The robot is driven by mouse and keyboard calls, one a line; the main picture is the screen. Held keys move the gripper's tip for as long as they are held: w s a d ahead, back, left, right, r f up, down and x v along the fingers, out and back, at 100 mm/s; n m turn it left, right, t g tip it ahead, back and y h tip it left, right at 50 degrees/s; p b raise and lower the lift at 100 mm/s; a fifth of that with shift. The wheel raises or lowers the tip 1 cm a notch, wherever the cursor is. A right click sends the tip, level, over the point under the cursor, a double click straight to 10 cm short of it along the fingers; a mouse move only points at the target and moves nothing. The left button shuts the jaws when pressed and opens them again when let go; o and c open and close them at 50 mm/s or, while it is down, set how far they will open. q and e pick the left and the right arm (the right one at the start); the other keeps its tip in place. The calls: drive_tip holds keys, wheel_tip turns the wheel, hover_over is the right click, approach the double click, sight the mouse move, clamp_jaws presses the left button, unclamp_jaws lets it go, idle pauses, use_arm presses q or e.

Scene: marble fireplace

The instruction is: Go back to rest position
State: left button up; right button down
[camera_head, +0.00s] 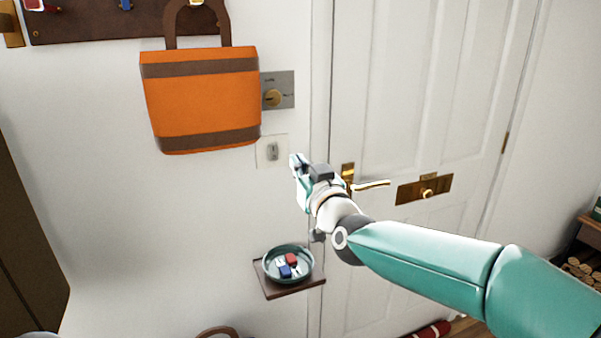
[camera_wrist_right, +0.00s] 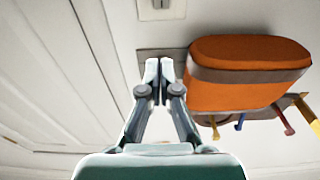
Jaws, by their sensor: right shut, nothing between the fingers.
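My right arm comes in from the lower right in the head view. Its gripper (camera_head: 296,162) is raised in front of the wall, beside a light switch (camera_head: 272,151) and left of the door handle (camera_head: 372,185). In the right wrist view the two fingers of the right gripper (camera_wrist_right: 159,64) are together at the tips, with nothing between them. An orange bag (camera_head: 203,98) with brown bands hangs above and left of the gripper; it also shows in the wrist view (camera_wrist_right: 243,95), just right of the fingers. My left gripper is not in view.
A small shelf (camera_head: 283,292) below the gripper holds a teal dish (camera_head: 267,275) with red and blue items. A white door (camera_head: 415,90) with a brass plate (camera_head: 424,189) is behind my arm. A hook rack (camera_head: 95,22) is above.

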drive_tip(key=shift+s+d, duration=0.1)
drive_tip(key=shift+s, duration=0.2)
